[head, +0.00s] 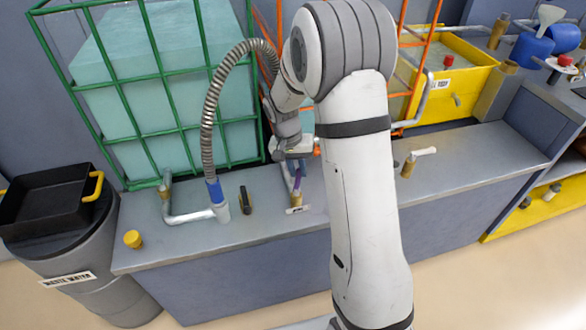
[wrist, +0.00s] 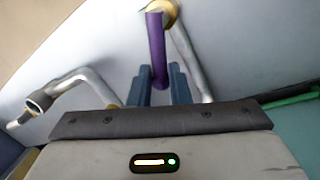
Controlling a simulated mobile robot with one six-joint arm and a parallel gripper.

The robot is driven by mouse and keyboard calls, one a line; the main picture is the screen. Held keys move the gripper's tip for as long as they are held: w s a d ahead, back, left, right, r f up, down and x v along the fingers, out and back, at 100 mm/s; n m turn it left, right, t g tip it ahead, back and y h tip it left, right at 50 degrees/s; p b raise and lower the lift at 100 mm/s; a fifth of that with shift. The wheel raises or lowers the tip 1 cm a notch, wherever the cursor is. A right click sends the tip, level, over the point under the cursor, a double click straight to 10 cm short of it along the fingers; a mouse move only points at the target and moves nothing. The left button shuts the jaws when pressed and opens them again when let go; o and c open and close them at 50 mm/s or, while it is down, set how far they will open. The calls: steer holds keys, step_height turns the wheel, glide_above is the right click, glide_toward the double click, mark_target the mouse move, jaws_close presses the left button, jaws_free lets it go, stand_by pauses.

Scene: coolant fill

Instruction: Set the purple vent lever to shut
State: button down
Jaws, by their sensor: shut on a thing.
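The purple vent lever (head: 297,182) stands at the bench in the head view, above a brass valve body with a small label plate. In the wrist view the lever (wrist: 156,42) is a purple rod that runs from a brass fitting (wrist: 163,10) at the top down between my fingers. My gripper (wrist: 159,80) is shut on the lever's free end, with one blue finger on each side. In the head view my gripper (head: 295,158) is over the lever and hides its upper end. The label's text is too small to read.
A green cage (head: 158,75) with a teal tank stands behind. Another valve with a pale handle (head: 424,152) is right of my arm.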

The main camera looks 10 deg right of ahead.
steer(key=shift+s+d+m+g+y+p, duration=0.25)
steer(key=shift+s+d+m, duration=0.45)
steer(key=shift+m, duration=1.5)
steer(key=shift+s+d+m+g+y+p, duration=0.15)
steer(key=shift+s+d+m+y, duration=0.4)
steer(key=shift+m, duration=1.65)
steer(key=shift+s+d+m+g+y+p, duration=0.2)
steer(key=shift+s+d+m, duration=0.6)
steer(key=shift+m, duration=1.4)
steer(key=shift+s+a, duration=0.15)
steer(key=shift+a, duration=0.05)
steer(key=c, duration=1.3)
jaws_free()
steer(key=shift+c, duration=0.2)
step_height(320, 180, up, 8)
steer(key=w+p, duration=0.1)
steer(key=shift+w+f, duration=0.15)
steer(key=shift+w, duration=0.1)
